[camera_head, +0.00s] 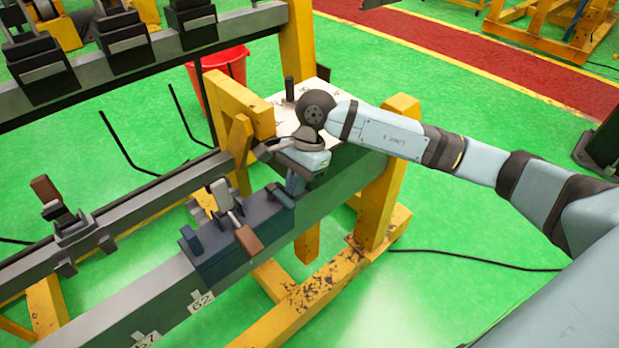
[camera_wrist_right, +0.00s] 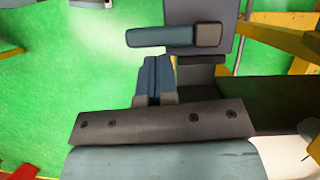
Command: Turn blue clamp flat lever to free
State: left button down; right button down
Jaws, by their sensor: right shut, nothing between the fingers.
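My right gripper (camera_head: 293,187) is at the clamp's right end, pointing down. In the right wrist view the gripper (camera_wrist_right: 156,62) is shut with nothing between its fingers. A flat blue lever (camera_wrist_right: 160,37) with a grey end lies crosswise just ahead of the fingertips, against the clamp block (camera_wrist_right: 200,10). I cannot tell whether the fingertips touch it. My left gripper is out of view.
The grey beam (camera_head: 165,300) carries labels and rests on yellow stands (camera_head: 310,300). A second rail with a brown-ended clamp (camera_head: 62,215) runs behind it. A white-topped plate (camera_head: 290,125) stands behind my right wrist. A red bucket (camera_head: 225,75) is on the green floor.

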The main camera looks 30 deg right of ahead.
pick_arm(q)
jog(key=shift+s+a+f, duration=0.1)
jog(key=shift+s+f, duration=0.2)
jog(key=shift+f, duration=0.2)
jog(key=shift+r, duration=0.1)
